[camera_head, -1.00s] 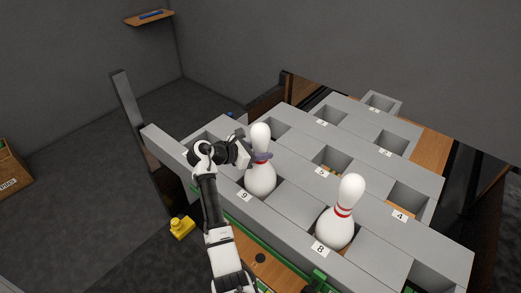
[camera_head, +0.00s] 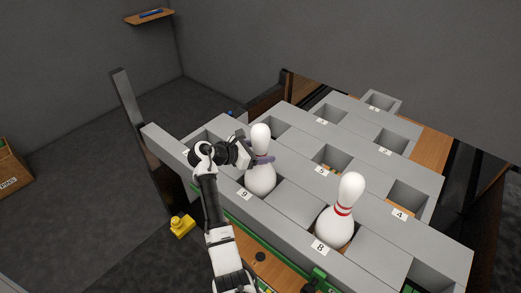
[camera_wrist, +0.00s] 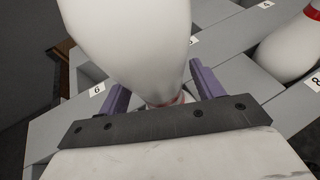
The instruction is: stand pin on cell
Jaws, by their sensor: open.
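A white pin (camera_head: 260,180) stands upright in the cell labelled 9, and its lower part fills the wrist view (camera_wrist: 130,40). My gripper (camera_head: 262,160) is around this pin's neck, with one purple finger on each side; in the wrist view its fingers (camera_wrist: 160,88) stand apart, open. The pin's red band is mostly hidden by the fingers. A second white pin (camera_head: 336,228) with red neck bands stands in the cell labelled 8, leaning slightly right; it also shows at the right of the wrist view (camera_wrist: 284,50). The grey cell rack (camera_head: 300,207) holds both.
Other cells in the rack, such as the one labelled 4 (camera_head: 408,196), are empty of pins. A yellow object (camera_head: 181,227) lies on the floor at left. A wooden crate (camera_head: 12,172) stands far left.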

